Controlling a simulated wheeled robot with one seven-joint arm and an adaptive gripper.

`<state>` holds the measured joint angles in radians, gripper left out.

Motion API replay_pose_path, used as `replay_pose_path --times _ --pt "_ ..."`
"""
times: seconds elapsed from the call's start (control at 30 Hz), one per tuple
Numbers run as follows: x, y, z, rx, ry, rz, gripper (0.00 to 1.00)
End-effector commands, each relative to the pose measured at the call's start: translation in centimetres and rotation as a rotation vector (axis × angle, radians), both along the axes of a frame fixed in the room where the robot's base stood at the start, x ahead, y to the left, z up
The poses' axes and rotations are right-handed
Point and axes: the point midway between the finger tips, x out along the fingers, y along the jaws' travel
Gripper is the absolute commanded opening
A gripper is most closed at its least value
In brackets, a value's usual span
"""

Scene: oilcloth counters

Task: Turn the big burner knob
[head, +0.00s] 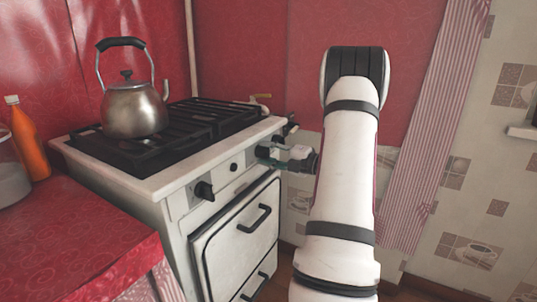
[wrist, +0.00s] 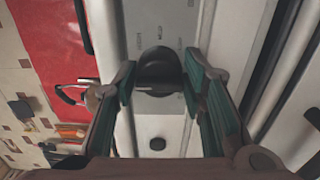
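The stove's front panel (head: 222,178) carries a black knob (head: 203,190) on its left and a small round black button (head: 233,167) near its middle. My gripper (head: 272,156) is at the panel's right end. In the wrist view, a large round black knob (wrist: 158,68) lies between the two teal-padded fingers of my gripper (wrist: 160,76). The fingers are spread, one on each side of it; I cannot tell whether they touch it. My gripper mostly hides this knob in the head view. The small button (wrist: 157,144) shows below it in the wrist view.
A metal kettle (head: 134,108) stands on the black grate (head: 205,115). The oven door handle (head: 254,219) sticks out below the panel. A red counter (head: 70,240) with an orange bottle (head: 28,140) is at left. A striped curtain (head: 425,150) hangs at right.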

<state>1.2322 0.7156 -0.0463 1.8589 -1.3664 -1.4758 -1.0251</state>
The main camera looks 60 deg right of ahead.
Motion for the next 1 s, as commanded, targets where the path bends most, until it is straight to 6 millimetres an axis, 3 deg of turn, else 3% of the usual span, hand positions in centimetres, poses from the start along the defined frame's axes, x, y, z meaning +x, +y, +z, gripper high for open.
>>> replay_pose_path --times 0.63,1.0 --pt "0.0 -0.07 0.13 0.018 0.0 -0.002 0.55" --pt "-0.08 -0.1 0.36 0.231 0.018 -0.003 0.55"
